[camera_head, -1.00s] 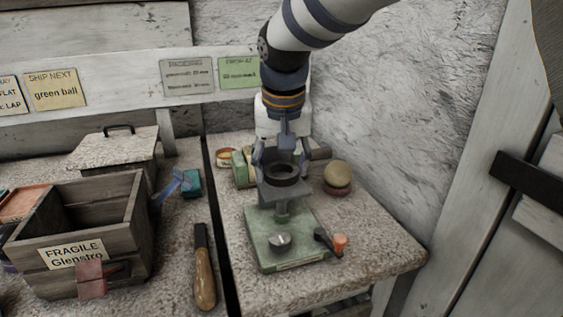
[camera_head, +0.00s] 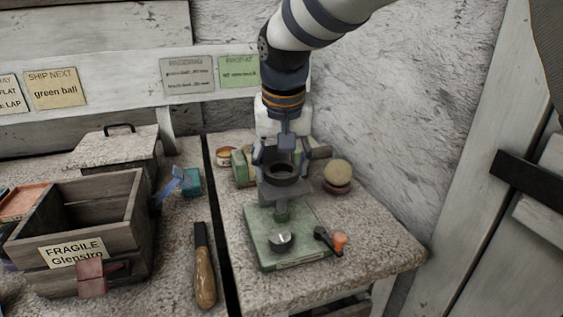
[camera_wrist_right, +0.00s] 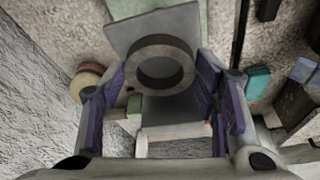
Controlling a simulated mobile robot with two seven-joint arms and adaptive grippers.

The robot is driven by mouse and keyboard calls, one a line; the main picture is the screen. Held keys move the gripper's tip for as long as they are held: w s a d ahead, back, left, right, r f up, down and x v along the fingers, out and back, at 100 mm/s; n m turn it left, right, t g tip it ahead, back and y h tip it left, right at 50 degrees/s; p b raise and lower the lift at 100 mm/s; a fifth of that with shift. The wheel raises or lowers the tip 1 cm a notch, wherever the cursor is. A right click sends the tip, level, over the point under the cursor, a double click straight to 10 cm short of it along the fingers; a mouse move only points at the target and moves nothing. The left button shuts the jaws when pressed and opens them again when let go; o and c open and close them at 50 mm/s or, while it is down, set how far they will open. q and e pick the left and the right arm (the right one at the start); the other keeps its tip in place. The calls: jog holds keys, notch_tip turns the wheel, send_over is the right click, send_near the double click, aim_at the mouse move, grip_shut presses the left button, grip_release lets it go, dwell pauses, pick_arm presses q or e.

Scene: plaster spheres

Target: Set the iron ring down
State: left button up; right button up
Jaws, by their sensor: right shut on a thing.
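The dark iron ring (camera_head: 282,179) is over the square grey plate (camera_head: 272,192) of a green-based stand (camera_head: 262,232). In the right wrist view the ring (camera_wrist_right: 161,45) lies flat between the fingertips, with the plate (camera_wrist_right: 122,33) beneath it. My right gripper (camera_head: 281,168) points down and is shut on the ring from both sides. I cannot tell whether the ring touches the plate. My left gripper is in neither view.
The stand has a knob (camera_head: 280,240) and an orange-tipped lever (camera_head: 339,239) in front. A yellowish ball (camera_head: 338,173) sits to the right, near the wall. The bench's front right is clear.

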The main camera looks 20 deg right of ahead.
jog(key=shift+f, duration=0.55)
jog(key=o, duration=1.5)
jog(key=shift+c, duration=0.2)
jog(key=shift+r, duration=1.95)
